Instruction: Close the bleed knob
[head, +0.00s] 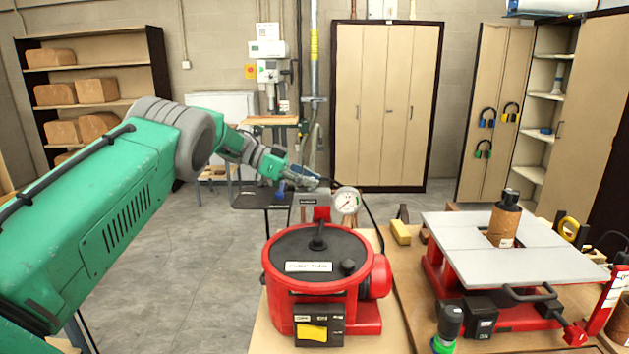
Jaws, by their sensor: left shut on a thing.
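The red vacuum pot (318,300) with a dark round lid (318,245) stands on the bench in front of me. Behind its lid, a red post carries a grey metal block (312,199) and a round white dial gauge (347,201). My left gripper (322,183) reaches in from the left and is shut at the top of this block, just left of the gauge. The bleed knob is hidden by the fingers, so its turn cannot be seen. My right gripper is not in view.
A red-framed machine with a grey table top (500,244) stands at the right, with a brown cylinder (504,222) in its opening. A yellow block (401,232) lies between it and the pot. A black and green object (448,325) stands at the front. Open floor lies left.

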